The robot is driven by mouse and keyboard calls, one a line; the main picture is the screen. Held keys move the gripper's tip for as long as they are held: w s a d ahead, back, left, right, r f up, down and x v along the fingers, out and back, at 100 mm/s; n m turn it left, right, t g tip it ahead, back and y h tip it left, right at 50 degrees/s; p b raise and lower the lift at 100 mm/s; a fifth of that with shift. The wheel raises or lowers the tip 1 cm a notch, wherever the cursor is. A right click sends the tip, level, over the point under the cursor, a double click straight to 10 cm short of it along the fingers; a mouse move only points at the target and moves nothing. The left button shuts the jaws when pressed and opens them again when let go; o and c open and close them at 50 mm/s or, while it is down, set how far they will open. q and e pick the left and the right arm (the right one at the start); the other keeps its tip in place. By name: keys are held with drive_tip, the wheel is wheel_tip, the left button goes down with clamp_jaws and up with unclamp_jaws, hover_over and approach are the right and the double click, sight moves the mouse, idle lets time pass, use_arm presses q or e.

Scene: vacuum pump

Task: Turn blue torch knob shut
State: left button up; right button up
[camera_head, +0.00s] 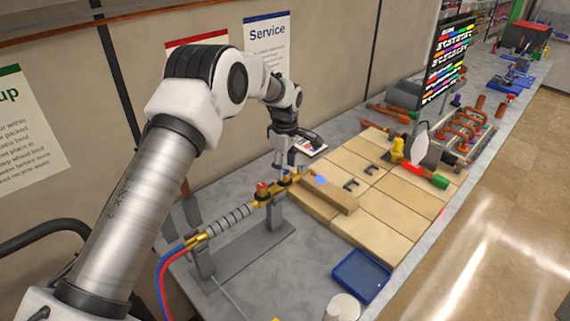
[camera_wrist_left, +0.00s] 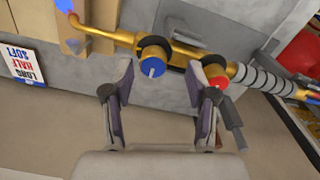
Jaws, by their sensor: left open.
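The torch, with a brass body (camera_head: 248,203), lies on a grey stand (camera_head: 274,218) on the bench. A small blue flame (camera_head: 321,180) shows at its tip, and also in the left wrist view (camera_wrist_left: 66,5). My right gripper is not in view.
Tan fire bricks (camera_head: 385,200) lie right of the torch. A blue tray (camera_head: 361,276) sits at the bench's front edge. Red and blue hoses (camera_head: 164,262) run from the torch. A wall stands close behind. A copper-pipe assembly (camera_head: 468,128) stands farther right.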

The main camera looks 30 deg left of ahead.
sight(285, 171)
use_arm(q)
drive_tip(key=f, duration=0.2)
drive_tip(key=w, duration=0.1)
drive_tip(key=shift+a+f, duration=0.4)
drive_tip(key=shift+w+f, duration=0.2)
drive_tip(key=shift+f, duration=0.05)
drive_tip(key=shift+s+d+r, duration=0.15)
drive_tip(key=shift+r, duration=0.05)
drive_tip(key=shift+c, duration=0.7)
drive_tip(key=shift+s+d+r, duration=0.15)
drive_tip(key=shift+s, duration=0.1)
clamp_jaws()
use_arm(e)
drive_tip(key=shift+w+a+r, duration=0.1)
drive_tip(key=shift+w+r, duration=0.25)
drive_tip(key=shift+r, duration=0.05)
